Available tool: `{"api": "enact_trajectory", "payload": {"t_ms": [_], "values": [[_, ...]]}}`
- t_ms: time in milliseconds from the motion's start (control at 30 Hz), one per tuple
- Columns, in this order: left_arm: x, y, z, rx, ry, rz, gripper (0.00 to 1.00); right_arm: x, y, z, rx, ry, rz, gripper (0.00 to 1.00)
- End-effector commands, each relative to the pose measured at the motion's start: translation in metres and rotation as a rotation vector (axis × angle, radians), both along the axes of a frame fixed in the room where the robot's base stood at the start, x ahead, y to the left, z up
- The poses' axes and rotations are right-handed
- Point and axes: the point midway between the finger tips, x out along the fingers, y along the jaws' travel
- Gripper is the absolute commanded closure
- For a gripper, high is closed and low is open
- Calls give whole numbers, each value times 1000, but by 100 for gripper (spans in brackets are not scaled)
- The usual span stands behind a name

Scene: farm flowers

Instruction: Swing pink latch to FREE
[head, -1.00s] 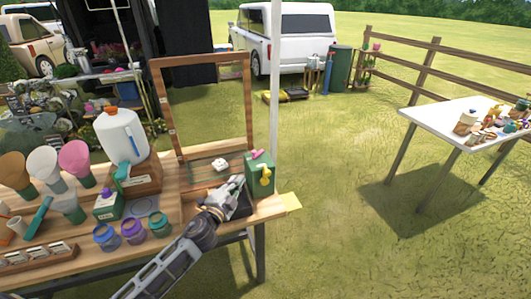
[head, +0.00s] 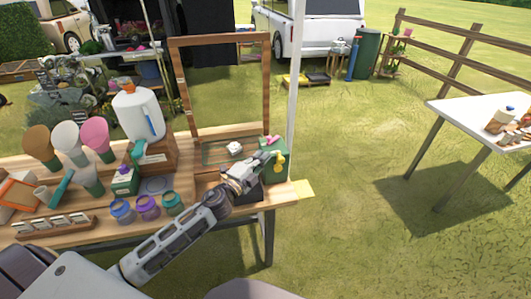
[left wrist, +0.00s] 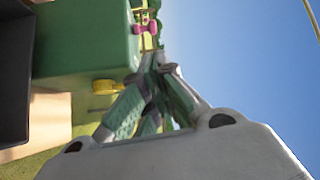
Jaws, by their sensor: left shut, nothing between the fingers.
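The green box (head: 276,173) stands at the right end of the wooden table (head: 290,194). The pink latch (head: 271,140) is at its top, and a yellow handle-like part (head: 280,160) is on its face. In the left wrist view the pink latch (left wrist: 145,28) lies just beyond my fingertips, and the yellow part (left wrist: 105,87) is beside them. My left gripper (head: 264,158) is shut and empty, close to the box. Its fingers (left wrist: 158,66) appear together in the left wrist view. I cannot tell whether they touch the latch. My right gripper is not in view.
Several jars (head: 147,207), a white jug (head: 138,117) and flower cones (head: 67,139) crowd the table's left. A pale pole (head: 294,90) rises behind the box.

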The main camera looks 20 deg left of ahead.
Motion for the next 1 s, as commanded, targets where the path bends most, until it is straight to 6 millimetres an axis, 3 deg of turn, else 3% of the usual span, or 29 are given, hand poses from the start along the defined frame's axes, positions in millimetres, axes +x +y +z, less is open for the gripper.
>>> {"api": "enact_trajectory", "payload": {"t_ms": [1000], "values": [[64,-15,6,0,-1,1,100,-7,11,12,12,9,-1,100]]}}
